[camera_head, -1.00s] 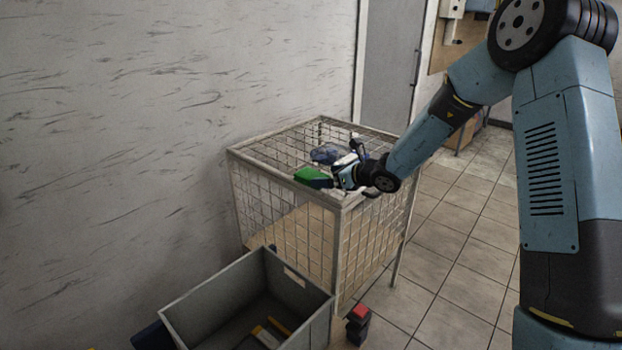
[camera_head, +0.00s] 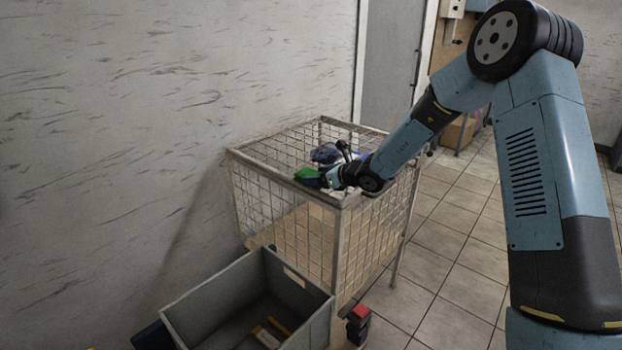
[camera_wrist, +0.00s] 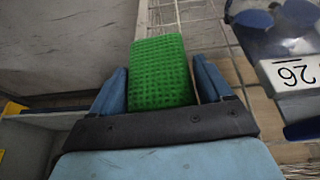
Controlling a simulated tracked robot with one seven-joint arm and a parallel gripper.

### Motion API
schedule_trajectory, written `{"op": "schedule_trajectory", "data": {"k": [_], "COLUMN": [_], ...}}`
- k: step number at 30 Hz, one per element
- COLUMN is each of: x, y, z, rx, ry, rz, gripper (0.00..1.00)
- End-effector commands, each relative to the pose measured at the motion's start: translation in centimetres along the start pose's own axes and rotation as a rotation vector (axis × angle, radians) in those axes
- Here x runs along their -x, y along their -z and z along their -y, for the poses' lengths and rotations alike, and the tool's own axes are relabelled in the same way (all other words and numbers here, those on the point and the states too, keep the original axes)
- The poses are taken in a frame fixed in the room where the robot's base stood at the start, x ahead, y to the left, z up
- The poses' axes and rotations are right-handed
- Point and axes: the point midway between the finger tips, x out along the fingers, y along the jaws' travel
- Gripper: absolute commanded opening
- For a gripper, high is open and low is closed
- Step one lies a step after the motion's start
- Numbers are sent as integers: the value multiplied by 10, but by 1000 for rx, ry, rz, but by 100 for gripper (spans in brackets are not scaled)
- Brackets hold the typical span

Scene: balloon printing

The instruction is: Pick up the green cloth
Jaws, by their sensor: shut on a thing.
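The green cloth (camera_head: 307,174) is at the near left part of the wire cage's top, at my gripper's tip. In the wrist view the green cloth (camera_wrist: 161,72) is a bright green, textured block shape between the two blue fingers. My gripper (camera_head: 322,179) is shut on it; it also shows in the wrist view (camera_wrist: 160,90). The wire cage (camera_head: 290,184) has a pale metal frame and mesh sides. In the head view I cannot tell whether the cloth touches the mesh.
A dark blue item (camera_head: 325,153) lies behind the cloth on the cage. A white label marked 26 (camera_wrist: 291,73) shows on a blue item. A grey crate (camera_head: 193,302) stands in front of the cage, with a red and black object (camera_head: 358,322) beside it. Tiled floor at right is clear.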

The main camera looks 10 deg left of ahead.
Motion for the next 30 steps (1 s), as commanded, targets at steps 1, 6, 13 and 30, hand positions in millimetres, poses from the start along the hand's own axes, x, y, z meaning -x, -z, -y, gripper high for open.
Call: {"op": "schedule_trajectory", "data": {"k": [1,6,13,30], "x": [0,0,1,80], "y": [0,0,-2,-65], "z": [0,0,0,4], "rx": [0,0,1,5], "ry": [0,0,0,4], "rz": [0,0,0,1], "gripper": [60,49,49,49]}}
